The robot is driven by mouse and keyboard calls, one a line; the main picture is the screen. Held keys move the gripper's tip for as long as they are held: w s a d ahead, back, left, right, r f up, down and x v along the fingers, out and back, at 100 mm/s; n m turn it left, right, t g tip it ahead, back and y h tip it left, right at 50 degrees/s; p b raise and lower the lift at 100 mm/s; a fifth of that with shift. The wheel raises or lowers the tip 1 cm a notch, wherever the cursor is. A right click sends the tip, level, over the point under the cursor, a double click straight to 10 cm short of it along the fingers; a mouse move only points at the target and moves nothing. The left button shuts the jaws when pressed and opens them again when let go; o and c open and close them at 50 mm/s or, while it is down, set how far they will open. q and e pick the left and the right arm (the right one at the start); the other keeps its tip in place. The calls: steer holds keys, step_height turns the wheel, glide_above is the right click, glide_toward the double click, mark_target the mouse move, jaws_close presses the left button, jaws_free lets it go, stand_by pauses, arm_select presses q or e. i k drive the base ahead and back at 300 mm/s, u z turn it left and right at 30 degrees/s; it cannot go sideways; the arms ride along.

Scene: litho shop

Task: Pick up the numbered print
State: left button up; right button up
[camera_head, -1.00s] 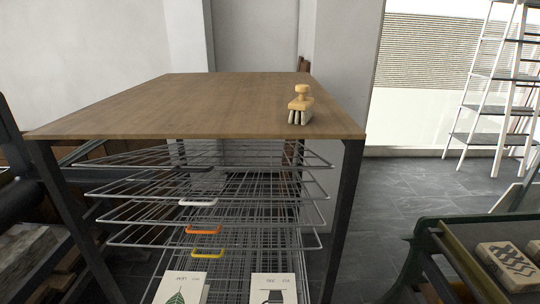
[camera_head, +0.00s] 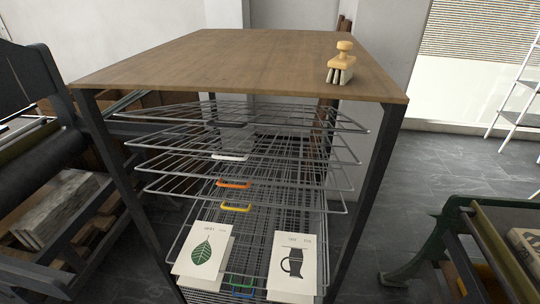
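Two prints lie on a lower wire shelf of the drying rack. The left print (camera_head: 203,250) is cream with a green leaf and a small line of text at its top. The right print (camera_head: 293,265) is cream with a dark jug-like figure and small text at its top. The text on both is too small to read, so I cannot tell which is numbered. Another pale sheet edge shows beside the leaf print. Neither of my grippers is in view.
The rack has a wooden top (camera_head: 235,60) with a brush (camera_head: 341,64) on it. Wire shelves with white (camera_head: 230,157), orange (camera_head: 233,185) and yellow (camera_head: 236,207) handles sit above the prints. A green-framed press (camera_head: 450,225) stands right, a dark press (camera_head: 40,150) left. Grey floor is open at right.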

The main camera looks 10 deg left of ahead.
mark_target(201, 255)
steer(key=z, duration=0.85)
steer(key=k, duration=1.35)
steer(key=u, duration=0.95)
